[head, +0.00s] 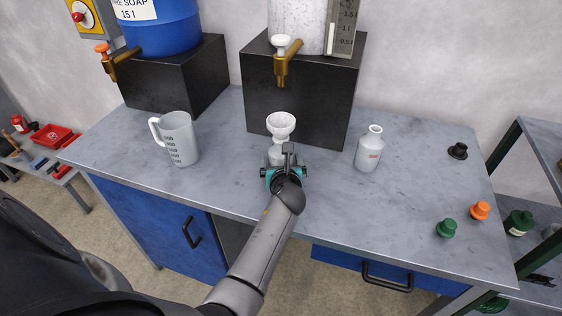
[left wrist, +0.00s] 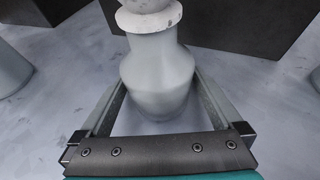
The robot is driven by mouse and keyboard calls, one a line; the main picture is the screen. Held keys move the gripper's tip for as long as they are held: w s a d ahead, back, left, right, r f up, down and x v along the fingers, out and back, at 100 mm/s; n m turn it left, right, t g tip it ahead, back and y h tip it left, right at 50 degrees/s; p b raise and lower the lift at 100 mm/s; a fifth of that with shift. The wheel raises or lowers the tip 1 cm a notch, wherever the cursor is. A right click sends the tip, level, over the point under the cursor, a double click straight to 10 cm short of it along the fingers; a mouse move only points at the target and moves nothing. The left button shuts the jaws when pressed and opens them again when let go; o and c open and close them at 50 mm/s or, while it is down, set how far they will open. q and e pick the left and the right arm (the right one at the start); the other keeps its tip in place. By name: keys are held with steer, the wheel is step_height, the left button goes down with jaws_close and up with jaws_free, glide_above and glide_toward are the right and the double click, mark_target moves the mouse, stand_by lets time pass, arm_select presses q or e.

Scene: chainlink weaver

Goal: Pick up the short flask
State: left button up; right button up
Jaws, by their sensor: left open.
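A pale grey flask (head: 276,156) stands on the bench in front of the middle black block, with a white funnel (head: 281,125) on its neck. My left gripper (head: 283,165) is low in front of it and hides much of its body. In the left wrist view the flask (left wrist: 157,75) stands upright between the two open fingers (left wrist: 158,95), with a gap visible near the palm; I cannot tell whether the fingers touch its sides. My right gripper is not in view.
A measuring jug (head: 180,140) stands to the left. A brass tap (head: 284,68) on the white tank overhangs the funnel. A black stopper (head: 458,151), an orange one (head: 480,211) and a green one (head: 446,228) lie at the right. The front right of the bench is clear.

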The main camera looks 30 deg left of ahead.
mark_target(280, 143)
arm_select(q)
steer(key=shift+c, duration=0.2)
steer(key=shift+r, duration=0.1)
jaws_close()
stand_by(0.5)
steer(key=shift+r, duration=0.15)
steer(key=shift+s+r+p, duration=0.2)
steer(key=shift+r+p, duration=0.35)
steer(key=shift+p, duration=0.05)
step_height(280, 143, up, 5)
steer(key=p, duration=0.2)
steer(key=shift+p, duration=0.3)
steer(key=shift+s+d+r, duration=0.1)
steer(key=shift+s+r, duration=0.2)
steer(key=shift+r, duration=0.05)
steer(key=s+d+p, duration=0.1)
steer(key=s+d, duration=0.1)
steer(key=s, duration=0.7)
steer(key=s+d+p, duration=0.1)
steer(key=s+d, duration=0.1)
steer(key=s, duration=0.7)
steer(key=shift+s+d, duration=0.25)
